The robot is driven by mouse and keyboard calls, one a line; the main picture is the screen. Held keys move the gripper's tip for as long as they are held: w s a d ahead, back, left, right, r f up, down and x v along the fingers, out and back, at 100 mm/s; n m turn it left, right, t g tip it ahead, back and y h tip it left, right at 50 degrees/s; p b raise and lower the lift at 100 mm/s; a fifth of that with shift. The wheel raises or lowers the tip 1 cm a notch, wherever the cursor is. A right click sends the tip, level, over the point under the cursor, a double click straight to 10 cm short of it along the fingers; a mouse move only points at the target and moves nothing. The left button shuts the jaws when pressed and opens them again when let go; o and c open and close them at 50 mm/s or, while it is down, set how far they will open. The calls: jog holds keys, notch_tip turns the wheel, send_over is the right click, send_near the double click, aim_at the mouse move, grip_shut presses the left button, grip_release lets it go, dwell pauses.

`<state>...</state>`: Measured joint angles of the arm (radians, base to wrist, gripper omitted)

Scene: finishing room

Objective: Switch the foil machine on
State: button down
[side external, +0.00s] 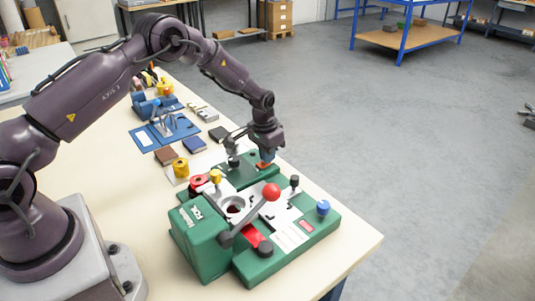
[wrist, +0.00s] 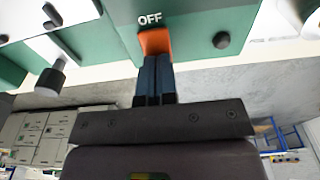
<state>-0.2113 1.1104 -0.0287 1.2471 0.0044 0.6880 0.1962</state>
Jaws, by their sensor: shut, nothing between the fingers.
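The green foil machine (side external: 290,262) stands at the front of the table, with a red ball-ended lever (side external: 271,192) on top. An orange switch (wrist: 154,41) on its green panel shows in the wrist view, with the white word OFF printed beside it. The switch also shows in the side view (side external: 264,164), partly hidden by my gripper. My gripper (wrist: 154,60) is shut and empty. Its fingertips are at the near edge of the switch and overlap it in the picture; I cannot tell whether they touch it.
Black knobs (side external: 294,181) and a blue knob (side external: 323,207) stick up from the machine. The floor to the right is clear.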

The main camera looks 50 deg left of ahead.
aim_at(260, 165)
jog(key=shift+w+f, duration=0.35)
jog(key=shift+f, duration=0.15)
jog(key=shift+s+f, duration=0.1)
jog(key=shift+s, duration=0.2)
jog(key=shift+s+r, duration=0.2)
jog(key=shift+s, duration=0.6)
notch_tip(260, 165, up, 15)
jog(key=s, duration=0.1)
jog(key=shift+f, duration=0.15)
